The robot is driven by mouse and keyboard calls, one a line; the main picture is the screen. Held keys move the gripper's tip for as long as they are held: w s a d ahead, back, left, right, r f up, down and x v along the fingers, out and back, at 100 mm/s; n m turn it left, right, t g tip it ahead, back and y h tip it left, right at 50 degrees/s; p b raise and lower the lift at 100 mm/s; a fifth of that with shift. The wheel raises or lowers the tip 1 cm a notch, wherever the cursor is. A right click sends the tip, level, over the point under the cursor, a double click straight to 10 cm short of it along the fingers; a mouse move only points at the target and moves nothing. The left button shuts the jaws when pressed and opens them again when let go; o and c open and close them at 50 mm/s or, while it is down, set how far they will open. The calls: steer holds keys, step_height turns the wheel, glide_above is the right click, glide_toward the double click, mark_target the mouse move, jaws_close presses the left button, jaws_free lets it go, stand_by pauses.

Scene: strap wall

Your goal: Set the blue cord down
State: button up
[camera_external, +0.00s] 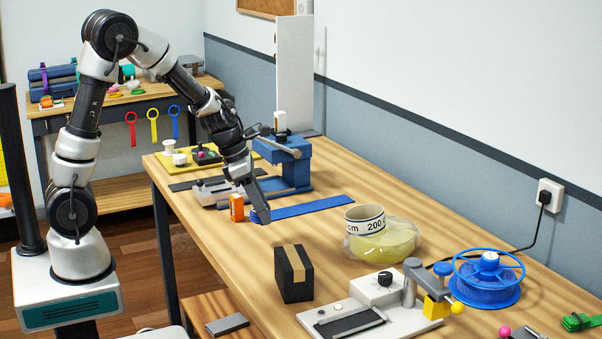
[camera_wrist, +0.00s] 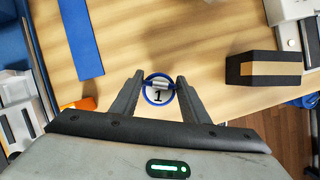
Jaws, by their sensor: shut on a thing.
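In the external view my gripper (camera_external: 262,208) points down over the near side of the wooden table (camera_external: 215,250), left of the black box. In the wrist view bare wood shows around the fingertips.
A flat blue strip (camera_external: 312,207) lies right of my gripper, and an orange block (camera_external: 237,208) stands to its left. A black box with a tan band (camera_external: 293,273) is at the front.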

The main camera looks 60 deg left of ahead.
steer(key=shift+f+b, duration=1.25)
steer(key=shift+f, duration=1.9)
steer(key=shift+f, duration=0.2)
steer(key=o, duration=1.1)
steer(key=shift+c, duration=0.2)
steer(key=shift+r, duration=0.1)
